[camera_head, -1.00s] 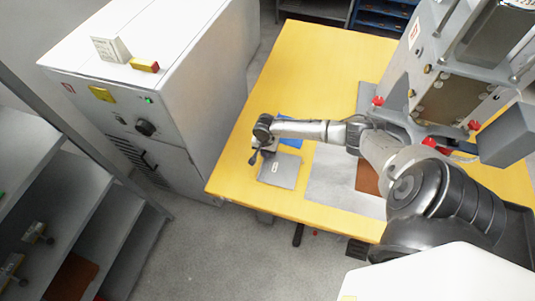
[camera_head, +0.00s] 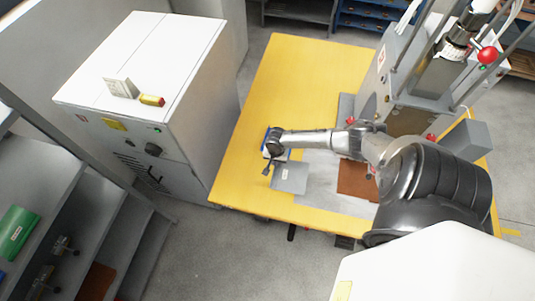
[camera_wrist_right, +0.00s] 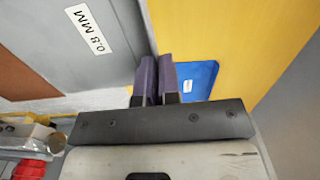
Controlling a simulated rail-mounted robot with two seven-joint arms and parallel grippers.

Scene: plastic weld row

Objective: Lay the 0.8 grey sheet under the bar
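The grey sheet, labelled 0.8 MM, shows in the head view (camera_head: 290,178) over the near left part of the table and fills the upper left of the right wrist view (camera_wrist_right: 60,55). My right gripper (camera_head: 267,169) is at its left edge. In the right wrist view its purple fingers (camera_wrist_right: 158,78) are close together on the sheet's edge. The sheet looks slightly raised and overlaps the pale plate. The bar is on the welding machine (camera_head: 408,115) at the right, mostly hidden behind my right arm. My left gripper is out of view.
A blue sheet (camera_wrist_right: 198,80) lies on the yellow table (camera_head: 290,80). A pale plate (camera_head: 318,170) and a brown sheet (camera_head: 357,180) lie before the machine. Red knobs (camera_head: 432,137) stick out there. A white cabinet (camera_head: 150,60) stands left; the table's far left is clear.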

